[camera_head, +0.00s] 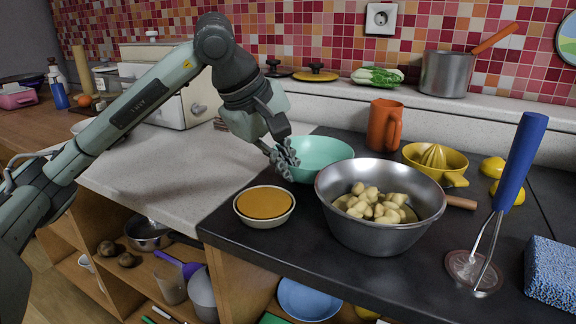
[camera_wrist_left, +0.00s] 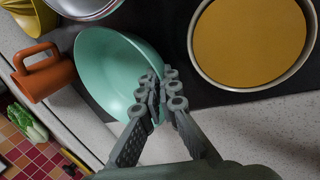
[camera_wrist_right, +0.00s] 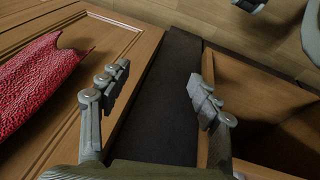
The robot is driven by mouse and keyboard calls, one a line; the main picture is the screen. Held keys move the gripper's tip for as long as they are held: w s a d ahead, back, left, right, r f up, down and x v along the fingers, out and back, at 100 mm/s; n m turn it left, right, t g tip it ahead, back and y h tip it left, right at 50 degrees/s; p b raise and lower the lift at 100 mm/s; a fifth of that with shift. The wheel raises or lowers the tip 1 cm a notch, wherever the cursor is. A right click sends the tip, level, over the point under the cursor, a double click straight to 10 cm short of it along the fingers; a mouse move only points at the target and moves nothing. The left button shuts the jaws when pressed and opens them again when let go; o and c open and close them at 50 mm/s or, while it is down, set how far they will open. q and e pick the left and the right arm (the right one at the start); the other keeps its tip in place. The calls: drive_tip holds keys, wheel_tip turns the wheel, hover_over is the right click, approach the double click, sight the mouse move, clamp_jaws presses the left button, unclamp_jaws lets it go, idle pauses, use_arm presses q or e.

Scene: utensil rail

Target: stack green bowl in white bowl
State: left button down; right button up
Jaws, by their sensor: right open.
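The green bowl (camera_head: 322,152) stands on the dark counter at centre; it also shows in the left wrist view (camera_wrist_left: 112,68). My left gripper (camera_head: 285,160) is at its near left rim. In the left wrist view my left fingers (camera_wrist_left: 163,95) are close together with the bowl's rim between them. My right gripper (camera_wrist_right: 160,85) is open and empty, seen only in the right wrist view.
A metal bowl of pale chunks (camera_head: 380,212) stands close right of both bowls. An orange mug (camera_head: 384,125) and yellow juicer (camera_head: 436,160) are behind it. A blue-handled masher (camera_head: 512,170) stands at right. The pale counter (camera_head: 160,165) at left is clear. A red textured thing (camera_wrist_right: 38,82) lies near my right gripper.

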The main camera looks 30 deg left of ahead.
use_arm(q)
drive_tip(key=c, duration=1.7)
unclamp_jaws()
drive_tip(key=shift+f, duration=0.1)
